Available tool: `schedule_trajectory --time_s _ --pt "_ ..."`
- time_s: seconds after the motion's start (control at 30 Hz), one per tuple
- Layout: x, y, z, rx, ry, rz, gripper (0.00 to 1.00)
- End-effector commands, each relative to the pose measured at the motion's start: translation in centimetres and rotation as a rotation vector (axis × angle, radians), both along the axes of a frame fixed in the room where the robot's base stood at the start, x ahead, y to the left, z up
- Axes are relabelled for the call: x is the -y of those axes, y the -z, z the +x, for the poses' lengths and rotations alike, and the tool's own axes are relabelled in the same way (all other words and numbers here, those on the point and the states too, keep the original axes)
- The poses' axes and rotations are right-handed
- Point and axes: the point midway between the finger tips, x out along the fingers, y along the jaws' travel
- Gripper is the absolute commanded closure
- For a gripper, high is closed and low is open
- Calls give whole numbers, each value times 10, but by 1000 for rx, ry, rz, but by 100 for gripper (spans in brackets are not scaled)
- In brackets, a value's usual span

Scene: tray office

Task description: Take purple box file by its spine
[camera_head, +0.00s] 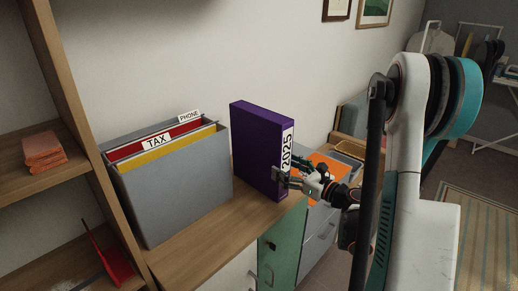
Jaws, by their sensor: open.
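The purple box file (254,142) stands upright on the wooden cabinet top, against the wall side. Its spine faces right and carries a white label reading "2025" (287,146). My gripper (282,180) is at the lower part of the spine, from the right, with its fingers around or just beside the spine's near edge. The gripper is open. Whether the fingers touch the file cannot be told, and the far finger is partly hidden.
A grey file holder (178,192) with red and yellow folders marked "TAX" and "PHONE" stands left of the purple file. A wooden shelf (35,184) is at far left. An orange item (328,166) and trays lie behind my gripper. Bare cabinet top (205,232) shows in front.

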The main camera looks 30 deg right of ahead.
Motion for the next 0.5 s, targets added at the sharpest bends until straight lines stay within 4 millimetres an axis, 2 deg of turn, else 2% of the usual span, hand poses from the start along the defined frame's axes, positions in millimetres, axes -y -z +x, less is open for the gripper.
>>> schedule_trajectory --time_s 0.1,0.37,0.5 --pt "-7 0 19 1 -2 1 27" --pt "-12 0 37 0 0 2 27" --pt "-18 0 54 0 -2 2 27"
